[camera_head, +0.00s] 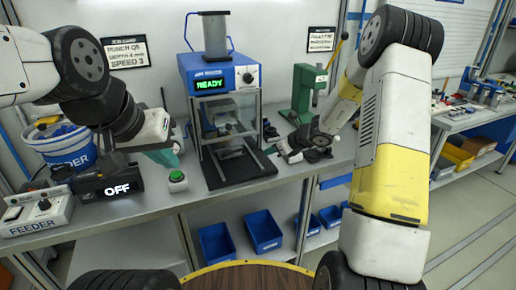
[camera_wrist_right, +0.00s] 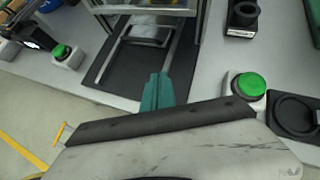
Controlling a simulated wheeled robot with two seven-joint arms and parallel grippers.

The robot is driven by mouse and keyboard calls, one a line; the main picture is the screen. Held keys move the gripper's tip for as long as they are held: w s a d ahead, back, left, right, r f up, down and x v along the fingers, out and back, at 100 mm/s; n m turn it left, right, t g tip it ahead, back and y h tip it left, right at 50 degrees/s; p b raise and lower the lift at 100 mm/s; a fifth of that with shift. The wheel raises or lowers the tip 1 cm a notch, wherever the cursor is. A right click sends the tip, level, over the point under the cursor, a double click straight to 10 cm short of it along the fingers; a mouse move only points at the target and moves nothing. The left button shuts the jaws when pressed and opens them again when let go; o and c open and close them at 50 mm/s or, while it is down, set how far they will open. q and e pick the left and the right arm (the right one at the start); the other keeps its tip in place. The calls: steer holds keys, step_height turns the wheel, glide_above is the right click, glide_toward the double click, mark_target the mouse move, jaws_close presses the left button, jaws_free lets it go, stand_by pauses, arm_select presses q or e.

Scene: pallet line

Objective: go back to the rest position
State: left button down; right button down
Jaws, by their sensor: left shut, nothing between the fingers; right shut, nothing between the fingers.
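My left gripper (camera_head: 166,157) shows in the head view at the left, its teal fingers shut and empty above the bench near a green button. My right gripper (camera_head: 271,150) is at the right of the press, its arm reaching in from the right. In the right wrist view its teal fingers (camera_wrist_right: 157,92) are together with nothing between them, over the front edge of the press's dark base. Neither gripper holds anything.
An OFF display (camera_head: 117,187), a feeder box (camera_head: 37,214), a blue bucket (camera_head: 62,145) and a green hand press (camera_head: 304,90) share the bench.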

steer(key=s+a+r+n+g, duration=0.2)
steer(key=s+a+r+n, duration=0.1)
steer(key=s+r+n, duration=1.35)
steer(key=s+d+r+n+h, duration=0.2)
steer(key=s+n, duration=0.3)
steer(key=s, duration=0.4)
steer(key=s+d+r+n+h, duration=0.3)
steer(key=s+d+n, duration=0.2)
steer(key=s, duration=0.5)
steer(key=shift+s+r+n+t, duration=0.2)
steer(key=shift+n+t, duration=0.2)
steer(key=shift+n, duration=0.15)
